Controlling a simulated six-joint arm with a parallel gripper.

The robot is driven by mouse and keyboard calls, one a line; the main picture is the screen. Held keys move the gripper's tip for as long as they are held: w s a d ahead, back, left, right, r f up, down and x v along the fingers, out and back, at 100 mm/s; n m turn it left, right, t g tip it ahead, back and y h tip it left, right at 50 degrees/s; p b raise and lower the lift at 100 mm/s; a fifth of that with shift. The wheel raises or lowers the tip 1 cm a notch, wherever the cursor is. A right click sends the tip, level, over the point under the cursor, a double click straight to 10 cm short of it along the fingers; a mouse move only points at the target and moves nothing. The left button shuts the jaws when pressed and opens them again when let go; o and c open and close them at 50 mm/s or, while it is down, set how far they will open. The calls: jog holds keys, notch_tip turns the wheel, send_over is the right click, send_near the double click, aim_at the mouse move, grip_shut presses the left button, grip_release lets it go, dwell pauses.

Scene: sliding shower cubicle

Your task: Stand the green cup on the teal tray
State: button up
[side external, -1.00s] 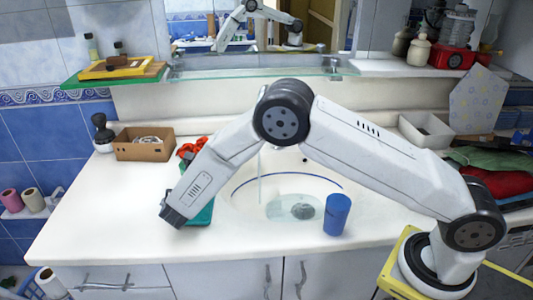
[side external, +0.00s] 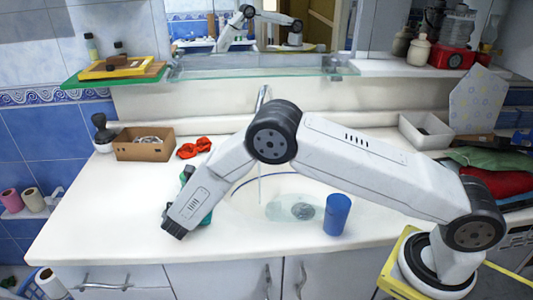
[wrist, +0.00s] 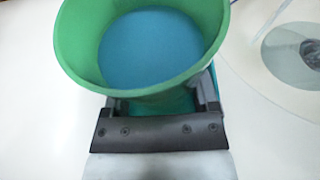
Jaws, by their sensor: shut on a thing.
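The green cup (wrist: 85,50) fills the top of the wrist view. Its round mouth faces the camera, with a blue area inside. My gripper (wrist: 157,102) is shut on the cup's near side, one dark finger at each side. A teal edge, seemingly the teal tray (side external: 207,217), shows just right of my wrist on the counter. Most of the tray is hidden. I cannot tell whether cup and tray touch.
A blue cup (side external: 337,214) stands right of the sink basin (side external: 285,207). A red cloth (side external: 194,147) and a cardboard box (side external: 144,144) lie at the back of the counter. The counter's front left (side external: 100,225) is clear.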

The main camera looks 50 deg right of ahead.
dwell(0.3)
jog(key=o, duration=1.2)
jog(key=shift+f, duration=0.1)
jog(key=shift+s+a+r, duration=0.1)
jog(key=shift+r, duration=0.1)
jog(key=v, duration=1.1)
jog(key=shift+s+a+r, duration=0.15)
jog(key=shift+s+a, duration=0.1)
jog(key=shift+s, duration=0.05)
